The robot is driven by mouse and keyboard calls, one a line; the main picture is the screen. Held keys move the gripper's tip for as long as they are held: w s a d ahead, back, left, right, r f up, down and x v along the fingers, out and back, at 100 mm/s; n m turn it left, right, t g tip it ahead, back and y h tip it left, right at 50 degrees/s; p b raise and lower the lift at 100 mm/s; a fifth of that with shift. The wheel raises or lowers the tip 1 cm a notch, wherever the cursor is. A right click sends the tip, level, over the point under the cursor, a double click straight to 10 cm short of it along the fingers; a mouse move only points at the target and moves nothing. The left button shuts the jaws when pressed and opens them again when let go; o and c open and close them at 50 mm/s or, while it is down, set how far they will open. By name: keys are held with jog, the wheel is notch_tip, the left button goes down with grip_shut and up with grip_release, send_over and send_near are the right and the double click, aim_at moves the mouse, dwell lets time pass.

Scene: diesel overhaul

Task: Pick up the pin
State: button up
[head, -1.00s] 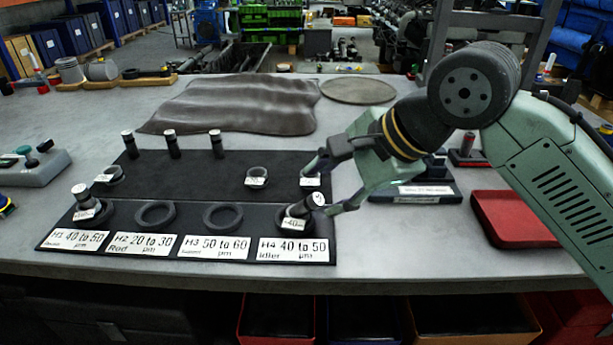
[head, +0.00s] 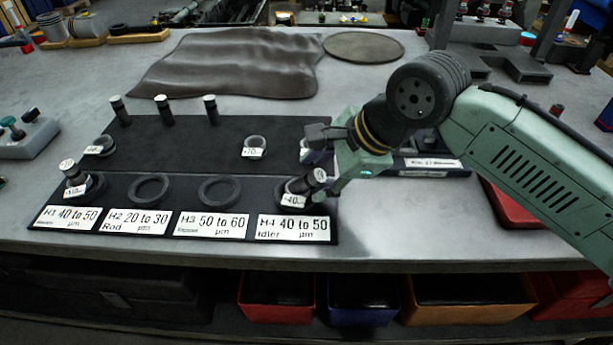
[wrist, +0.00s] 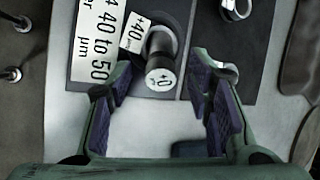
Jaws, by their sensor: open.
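A dark pin (head: 315,178) with a pale marked cap leans in the H4 ring (head: 288,187), which carries a "40" tag. In the wrist view, the pin (wrist: 161,62) shows cap-first, with its tag beside it. My gripper (wrist: 158,80) is open, with one finger on each side of the pin's cap and visible gaps. In the head view, my gripper (head: 325,160) is at the right edge of the mat, partly hiding a ring behind it. Another pin (head: 73,173) leans in the H1 ring, and three pins (head: 163,112) stand at the mat's back.
The black mat (head: 190,150) holds empty H2 (head: 150,188) and H3 (head: 219,190) rings, plus smaller tagged rings. White labels line its front. A dark labelled tray (head: 428,165) and a red tray (head: 512,207) lie right. A brown cloth (head: 235,65) lies behind.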

jog(key=shift+x, duration=1.1)
grip_shut()
